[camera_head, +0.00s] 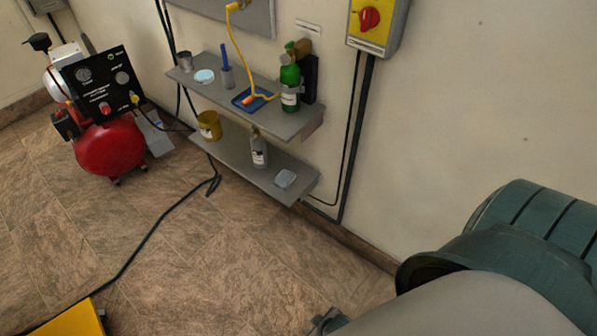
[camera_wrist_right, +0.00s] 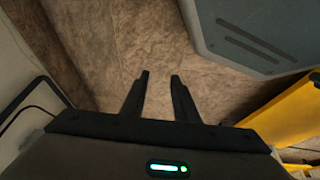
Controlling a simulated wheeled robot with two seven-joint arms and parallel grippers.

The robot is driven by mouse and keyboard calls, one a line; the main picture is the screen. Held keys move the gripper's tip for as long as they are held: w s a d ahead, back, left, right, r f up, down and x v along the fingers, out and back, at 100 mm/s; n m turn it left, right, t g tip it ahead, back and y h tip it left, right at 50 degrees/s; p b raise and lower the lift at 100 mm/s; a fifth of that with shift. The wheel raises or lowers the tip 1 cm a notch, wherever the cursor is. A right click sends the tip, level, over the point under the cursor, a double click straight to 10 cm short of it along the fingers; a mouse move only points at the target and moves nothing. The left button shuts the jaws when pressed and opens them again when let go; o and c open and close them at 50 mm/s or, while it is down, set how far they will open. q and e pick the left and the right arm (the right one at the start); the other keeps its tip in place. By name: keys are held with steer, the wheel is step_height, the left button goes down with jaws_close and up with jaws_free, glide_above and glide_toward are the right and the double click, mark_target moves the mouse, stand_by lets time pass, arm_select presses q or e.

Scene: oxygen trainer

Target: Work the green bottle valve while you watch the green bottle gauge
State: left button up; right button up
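The green bottle (camera_head: 290,84) stands upright at the right end of the upper wall shelf in the head view. Its green valve (camera_head: 290,47) is on top, small in the picture. A brass-coloured round part beside the valve may be the gauge (camera_head: 303,48); no dial or needle can be read. My right gripper (camera_wrist_right: 160,77) is open and empty in the right wrist view, over bare floor. In the head view only a bit of it (camera_head: 326,322) shows at the bottom edge, well below and apart from the bottle. My left gripper is not in view.
The upper shelf (camera_head: 221,94) also holds a blue tray (camera_head: 252,98) with a yellow hose. The lower shelf (camera_head: 228,150) holds a yellow cup (camera_head: 209,125) and grey bottle (camera_head: 259,150). A red compressor (camera_head: 110,148) stands left. Floor before the shelves is mostly clear, with a black cable.

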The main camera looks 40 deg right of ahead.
steer(key=s+f, duration=0.7)
steer(key=f, duration=0.2)
steer(key=shift+s+d+f, duration=0.2)
steer(key=shift+s+d, duration=0.1)
steer(key=shift+s, duration=0.1)
steer(key=shift+s, duration=0.1)
